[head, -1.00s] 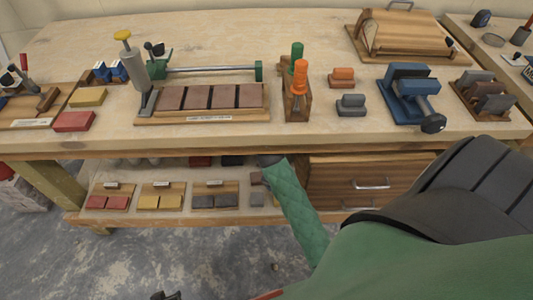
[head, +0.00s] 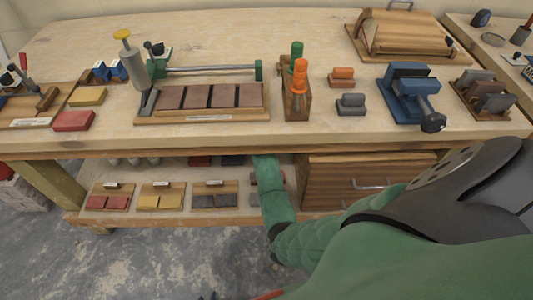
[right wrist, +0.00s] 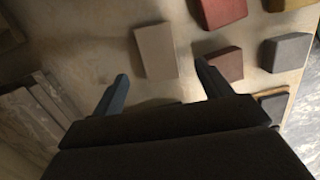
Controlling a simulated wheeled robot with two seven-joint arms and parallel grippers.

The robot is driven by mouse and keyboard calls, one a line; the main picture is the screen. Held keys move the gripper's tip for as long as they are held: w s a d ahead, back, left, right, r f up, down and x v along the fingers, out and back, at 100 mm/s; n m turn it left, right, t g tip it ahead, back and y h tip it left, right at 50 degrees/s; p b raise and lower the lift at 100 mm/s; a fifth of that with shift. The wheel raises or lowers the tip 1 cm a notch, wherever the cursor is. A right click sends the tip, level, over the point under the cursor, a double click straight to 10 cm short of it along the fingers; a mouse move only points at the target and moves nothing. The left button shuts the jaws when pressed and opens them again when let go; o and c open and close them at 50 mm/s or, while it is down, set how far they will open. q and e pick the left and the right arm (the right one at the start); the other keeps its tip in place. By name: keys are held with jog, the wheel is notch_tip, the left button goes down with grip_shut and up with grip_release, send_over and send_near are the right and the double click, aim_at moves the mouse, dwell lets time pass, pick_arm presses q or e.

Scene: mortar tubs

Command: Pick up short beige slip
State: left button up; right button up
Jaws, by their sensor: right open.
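In the right wrist view, a short beige slip (right wrist: 155,50) lies flat on a pale wooden surface. My right gripper (right wrist: 162,77) is open and empty, with its two fingers pointing at the slip, which lies a little beyond them. In the head view, my right arm reaches under the tabletop, so the right gripper is hidden there. I cannot make out the beige slip in the head view. A small dark tip of my left gripper (head: 208,296) shows at the bottom edge, too little to tell its jaws.
In the right wrist view, red blocks (right wrist: 222,64) and a grey block (right wrist: 287,51) lie right of the slip. The lower shelf (head: 146,184) holds boards with red, yellow and grey pieces. The tabletop (head: 230,137) hangs above; a wooden drawer (head: 330,182) stands on the right.

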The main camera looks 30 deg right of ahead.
jog(key=f, duration=0.6)
jog(key=shift+s+d+f+b, duration=0.1)
jog(key=shift+d+f+b, duration=0.1)
jog(key=shift+d+b, duration=0.2)
jog(key=c, duration=1.2)
